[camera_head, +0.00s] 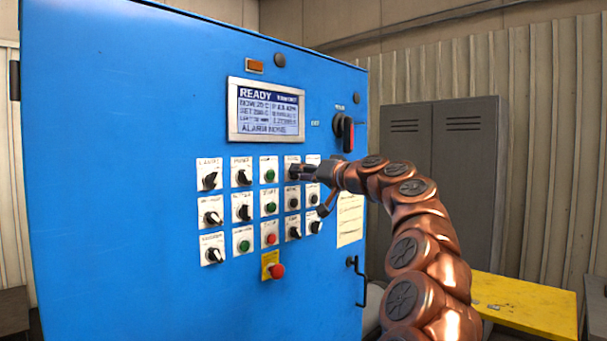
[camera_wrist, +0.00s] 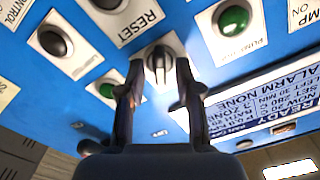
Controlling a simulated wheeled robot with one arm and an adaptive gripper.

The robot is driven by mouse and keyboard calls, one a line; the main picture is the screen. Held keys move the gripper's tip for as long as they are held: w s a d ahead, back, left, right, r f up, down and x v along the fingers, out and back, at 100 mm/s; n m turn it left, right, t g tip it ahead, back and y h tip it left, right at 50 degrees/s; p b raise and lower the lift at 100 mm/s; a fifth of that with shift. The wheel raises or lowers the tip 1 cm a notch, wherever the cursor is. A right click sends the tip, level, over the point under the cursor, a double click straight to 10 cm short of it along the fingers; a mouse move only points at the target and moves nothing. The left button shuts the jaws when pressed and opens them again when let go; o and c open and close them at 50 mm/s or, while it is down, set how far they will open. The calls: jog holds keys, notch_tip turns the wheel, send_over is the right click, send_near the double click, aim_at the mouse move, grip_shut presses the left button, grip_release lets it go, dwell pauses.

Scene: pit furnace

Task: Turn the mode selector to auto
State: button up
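A selector knob (camera_wrist: 160,62) with a pale round bezel and a narrow handle sits between my fingertips in the wrist view. Its label is hidden, so I cannot tell its name or setting from print. My gripper (camera_wrist: 160,76) is open, one finger on each side of the handle, with visible gaps. In the head view my gripper (camera_head: 297,172) is at the top row of controls, toward the right, and covers the knob there. The blue control cabinet (camera_head: 120,120) carries several rows of black selectors and coloured buttons. Most labels there are too small to read.
A display (camera_head: 266,110) reading READY is above the controls. A red-handled rotary switch (camera_head: 347,134) is to its right. A red emergency button (camera_head: 277,271) is below. In the wrist view, a green button (camera_wrist: 233,19) and a dark button (camera_wrist: 108,4) labelled RESET are close by.

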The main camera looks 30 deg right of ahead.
dwell(0.3)
jog(key=v, duration=1.2)
dwell(0.7)
jog(key=a+f+n+g+y, duration=0.2)
jog(key=a+f, duration=0.1)
jog(key=a, duration=0.6)
jog(key=a+f+n+g+y, duration=0.1)
jog(key=a+f+g, duration=0.1)
jog(key=a, duration=0.7)
jog(key=s+a+f+n+g+p, duration=0.1)
jog(key=s+a+f+g, duration=0.2)
jog(key=a+f, duration=0.35)
jog(key=s+a+f+n+g, duration=0.1)
jog(key=s+a+f+g, duration=0.15)
jog(key=a+f, duration=0.4)
jog(key=s+a+f+g+h, duration=0.3)
jog(key=s+a+f+g, duration=0.25)
jog(key=s+f, duration=0.6)
jog(key=s+d+f+g+h, duration=0.2)
jog(key=s+f, duration=0.5)
jog(key=s, duration=0.2)
jog(key=s+d+f+m+g+h+p, duration=0.1)
jog(key=s+d+f+g+h, duration=0.1)
jog(key=s+f, duration=0.5)
jog(key=s+d, duration=0.1)
jog(key=s, duration=0.2)
jog(key=shift+d+f, duration=0.15)
